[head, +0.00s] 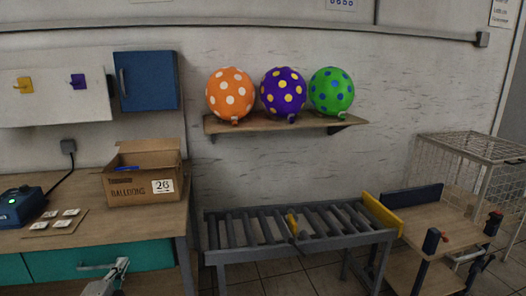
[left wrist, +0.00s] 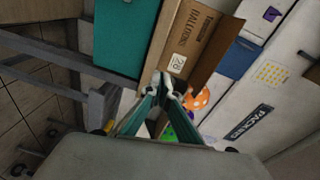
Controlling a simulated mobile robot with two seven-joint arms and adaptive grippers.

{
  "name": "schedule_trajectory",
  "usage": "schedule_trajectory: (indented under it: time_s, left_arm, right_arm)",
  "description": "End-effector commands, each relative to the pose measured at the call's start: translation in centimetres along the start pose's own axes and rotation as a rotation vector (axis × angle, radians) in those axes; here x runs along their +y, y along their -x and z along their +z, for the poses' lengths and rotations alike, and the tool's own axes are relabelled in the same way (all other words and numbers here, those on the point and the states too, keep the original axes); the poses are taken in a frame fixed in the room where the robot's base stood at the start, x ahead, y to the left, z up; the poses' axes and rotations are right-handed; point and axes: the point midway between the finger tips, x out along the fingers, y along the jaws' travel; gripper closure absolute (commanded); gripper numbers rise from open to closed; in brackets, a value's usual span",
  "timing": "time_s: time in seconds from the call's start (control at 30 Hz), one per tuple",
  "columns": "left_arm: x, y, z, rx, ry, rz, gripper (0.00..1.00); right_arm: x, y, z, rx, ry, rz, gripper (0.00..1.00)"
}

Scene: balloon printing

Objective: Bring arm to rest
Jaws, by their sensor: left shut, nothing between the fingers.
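My left gripper (head: 120,266) shows at the bottom left of the head view, in front of the teal drawer (head: 140,256) below the workbench top. Its fingers are shut and empty. In the left wrist view, the fingertips of my left gripper (left wrist: 163,82) meet in front of the cardboard box. My right gripper is in neither view.
The open balloon box (head: 145,188) stands on the workbench, beside a blue device (head: 20,207) and small cards (head: 62,218). A roller conveyor (head: 300,226) stands at centre. Three spotted balloons (head: 283,93) rest on the wall shelf (head: 262,126). A trolley (head: 460,233) stands at right.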

Motion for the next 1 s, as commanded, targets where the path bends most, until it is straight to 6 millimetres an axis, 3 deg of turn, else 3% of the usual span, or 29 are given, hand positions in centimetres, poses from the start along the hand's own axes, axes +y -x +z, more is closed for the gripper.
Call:
schedule_trajectory:
  time_s: [0.03,0.17,0.27,0.4,0.5,0.6,0.73,0.83,1.0]
  left_arm:
    - [2.2,1.3,-0.7,0.011,0.052,0.036,1.00]
    - [7.9,5.3,-2.8,0.036,0.212,0.140,1.00]
    - [12.6,9.4,-4.8,0.044,0.363,0.235,1.00]
    - [18.8,16.4,-7.7,0.030,0.605,0.381,1.00]
    - [22.1,21.6,-9.7,0.000,0.778,0.479,1.00]
    - [24.4,26.1,-11.3,-0.039,0.929,0.559,1.00]
    - [26.1,30.1,-12.8,-0.082,1.067,0.627,1.00]
    - [26.6,31.6,-13.4,-0.102,1.120,0.652,1.00]
    - [26.6,31.9,-13.5,-0.105,1.130,0.656,1.00]
  right_arm:
    - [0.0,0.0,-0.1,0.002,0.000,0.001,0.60]
    - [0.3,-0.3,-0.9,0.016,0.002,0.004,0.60]
    - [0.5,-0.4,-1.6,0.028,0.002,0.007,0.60]
    - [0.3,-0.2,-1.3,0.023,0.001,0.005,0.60]
    - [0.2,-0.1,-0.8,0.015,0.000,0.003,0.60]
    - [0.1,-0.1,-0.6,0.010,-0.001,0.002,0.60]
    - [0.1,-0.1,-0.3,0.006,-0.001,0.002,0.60]
    - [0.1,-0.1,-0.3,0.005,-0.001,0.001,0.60]
    - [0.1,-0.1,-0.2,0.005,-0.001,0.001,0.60]
